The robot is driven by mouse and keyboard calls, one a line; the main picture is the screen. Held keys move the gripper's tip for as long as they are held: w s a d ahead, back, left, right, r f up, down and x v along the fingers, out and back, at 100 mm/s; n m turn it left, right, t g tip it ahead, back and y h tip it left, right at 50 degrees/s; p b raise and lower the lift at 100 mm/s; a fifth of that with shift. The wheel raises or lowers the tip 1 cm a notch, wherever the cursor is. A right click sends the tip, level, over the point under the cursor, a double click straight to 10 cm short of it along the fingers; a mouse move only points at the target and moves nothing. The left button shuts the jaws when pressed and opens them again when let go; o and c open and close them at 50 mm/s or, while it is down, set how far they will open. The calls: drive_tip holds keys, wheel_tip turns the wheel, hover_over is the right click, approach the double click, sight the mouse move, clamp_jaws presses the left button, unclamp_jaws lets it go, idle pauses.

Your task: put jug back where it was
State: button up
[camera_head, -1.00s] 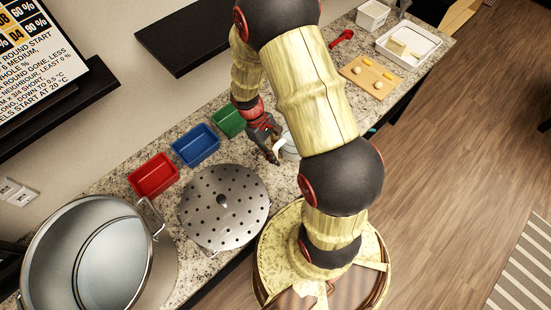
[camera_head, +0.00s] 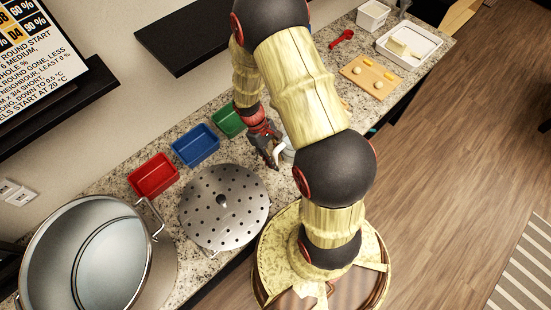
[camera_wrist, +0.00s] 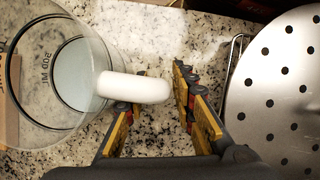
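The jug (camera_wrist: 50,75) is clear, with dark volume marks and a thick white handle (camera_wrist: 140,88). It fills the left of the wrist view, where I look down into it. My gripper (camera_wrist: 158,92) is open, one finger on each side of the handle's end. A gap shows between the handle and the right finger; I cannot tell whether the left finger touches it. In the head view my gripper (camera_head: 274,156) is low over the counter, and only a small pale part of the jug (camera_head: 288,154) shows beside my arm.
A perforated steel disc (camera_head: 223,207) lies just left of my gripper, by a large stockpot (camera_head: 48,245). Red (camera_head: 153,176), blue (camera_head: 196,146) and green (camera_head: 228,121) trays line the wall side. A cutting board (camera_head: 370,78) and white tray (camera_head: 408,45) are farther back.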

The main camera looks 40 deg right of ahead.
drive_tip(key=shift+o, duration=0.7)
drive_tip(key=shift+r, duration=0.15)
drive_tip(key=w+a+r+t, duration=0.1)
drive_tip(key=w+a+r, duration=0.15)
drive_tip(key=r, duration=0.65)
drive_tip(key=w+a+r+t, duration=0.1)
drive_tip(key=w+r, duration=0.2)
drive_tip(key=r, duration=0.7)
drive_tip(key=s+a+r+m+t, duration=0.1)
drive_tip(key=s+a+r+t, duration=0.1)
drive_tip(key=r, duration=0.5)
drive_tip(key=s+a+r+m+t, duration=0.1)
drive_tip(key=s+a+r+t, duration=0.2)
drive_tip(key=s+r, duration=0.3)
drive_tip(key=s+a+r+m+t+y, duration=0.1)
drive_tip(key=s+a+r+t, duration=0.2)
drive_tip(key=r, duration=0.5)
drive_tip(key=shift+s+a+p, duration=0.45)
drive_tip(key=shift+s+a, duration=0.15)
drive_tip(key=shift+a, duration=0.05)
drive_tip(key=shift+f, duration=0.1)
wheel_tip(320, 180, down, 12)
drive_tip(key=b, duration=1.1)
drive_tip(key=shift+r+b, duration=0.25)
drive_tip(key=shift+b, duration=0.1)
